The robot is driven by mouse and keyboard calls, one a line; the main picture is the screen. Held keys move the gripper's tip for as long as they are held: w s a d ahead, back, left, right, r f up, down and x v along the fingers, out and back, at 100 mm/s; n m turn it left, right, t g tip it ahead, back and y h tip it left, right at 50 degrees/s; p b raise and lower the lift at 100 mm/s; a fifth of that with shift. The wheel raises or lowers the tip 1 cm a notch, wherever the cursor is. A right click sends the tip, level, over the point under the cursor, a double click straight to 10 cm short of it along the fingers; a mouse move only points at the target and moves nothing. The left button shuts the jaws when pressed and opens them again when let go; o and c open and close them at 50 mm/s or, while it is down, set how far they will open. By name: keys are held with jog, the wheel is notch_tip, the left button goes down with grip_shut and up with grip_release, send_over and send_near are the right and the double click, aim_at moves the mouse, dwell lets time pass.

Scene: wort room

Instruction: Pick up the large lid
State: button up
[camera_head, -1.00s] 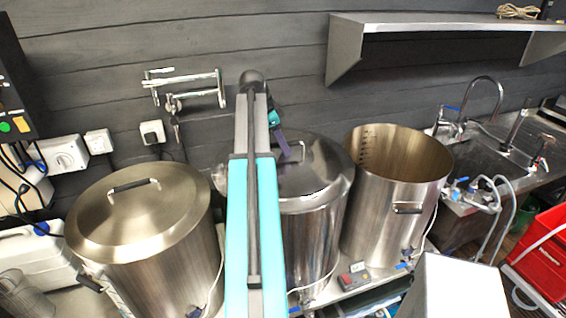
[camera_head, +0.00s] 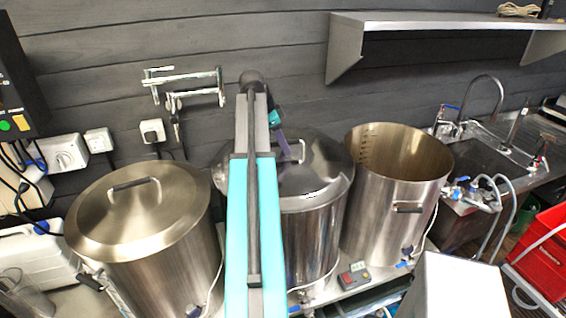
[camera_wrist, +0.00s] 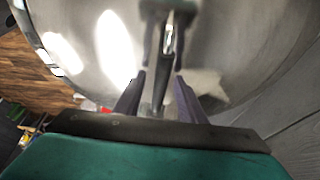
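A domed steel lid (camera_head: 318,172) sits on the middle pot, partly hidden by my arm. Its upright loop handle (camera_head: 301,150) shows beside my gripper (camera_head: 284,150). In the wrist view the shiny lid (camera_wrist: 225,40) fills the top, and its handle (camera_wrist: 167,40) runs down between the two purple fingers of my gripper (camera_wrist: 160,78). The fingers are apart, with gaps beside the handle; contact cannot be seen. A second steel lid (camera_head: 110,215), with a dark-gripped handle (camera_head: 134,185), sits on the left pot. The frames do not settle which lid is the large one.
An open steel pot (camera_head: 385,220) stands right of the middle one, beside a sink (camera_head: 475,165). A wall shelf (camera_head: 440,22) hangs at upper right. A folding pot-filler tap (camera_head: 185,85) is on the wall behind. A red crate (camera_head: 540,255) is at far right.

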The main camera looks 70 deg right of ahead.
dwell(0.3)
grip_shut()
jog(key=shift+d+r, duration=0.1)
jog(key=shift+r, duration=0.05)
jog(key=shift+r, duration=0.15)
jog(key=shift+r+b, duration=1.5)
jog(key=shift+r, duration=1.9)
jog(key=shift+r+b, duration=0.5)
jog(key=shift+r, duration=1.1)
jog(key=shift+s, duration=0.1)
